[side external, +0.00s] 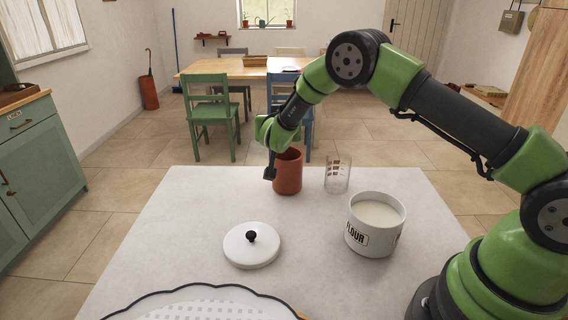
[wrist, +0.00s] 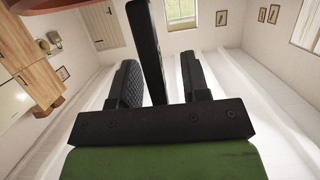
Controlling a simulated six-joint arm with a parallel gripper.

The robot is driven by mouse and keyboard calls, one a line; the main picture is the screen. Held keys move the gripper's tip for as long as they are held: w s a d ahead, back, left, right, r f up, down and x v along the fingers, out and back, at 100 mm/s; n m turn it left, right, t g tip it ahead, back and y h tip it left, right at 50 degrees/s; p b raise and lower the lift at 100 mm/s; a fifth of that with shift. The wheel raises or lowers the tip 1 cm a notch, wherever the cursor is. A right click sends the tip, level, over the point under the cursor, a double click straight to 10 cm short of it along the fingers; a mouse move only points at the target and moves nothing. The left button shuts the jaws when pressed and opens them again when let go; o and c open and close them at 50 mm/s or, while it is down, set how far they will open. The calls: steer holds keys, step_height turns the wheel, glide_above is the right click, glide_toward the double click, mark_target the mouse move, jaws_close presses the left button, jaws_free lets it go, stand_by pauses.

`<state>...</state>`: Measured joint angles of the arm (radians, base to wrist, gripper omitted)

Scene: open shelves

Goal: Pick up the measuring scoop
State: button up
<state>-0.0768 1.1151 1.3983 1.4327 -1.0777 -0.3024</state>
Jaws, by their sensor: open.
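I cannot make out a measuring scoop for certain in either view. My gripper (side external: 270,172) points down beside the left of a terracotta crock (side external: 288,172) at the back of the table; whether it touches the crock is unclear. In the wrist view my gripper (wrist: 160,85) has its two dark fingers spread apart. A long black bar (wrist: 145,45) shows between them, and I cannot tell what it is. A clear glass with red markings (side external: 337,173) stands right of the crock. A white FLOUR canister (side external: 358,238) stands open, filled with white flour.
A white lid (side external: 243,254) with a black knob lies on the pale tabletop (side external: 180,215). A white tray with a dark scalloped rim (side external: 215,288) is at the front edge. The tabletop's left side is clear. A dining table (side external: 225,70) and chairs stand well behind.

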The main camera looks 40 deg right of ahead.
jaws_close()
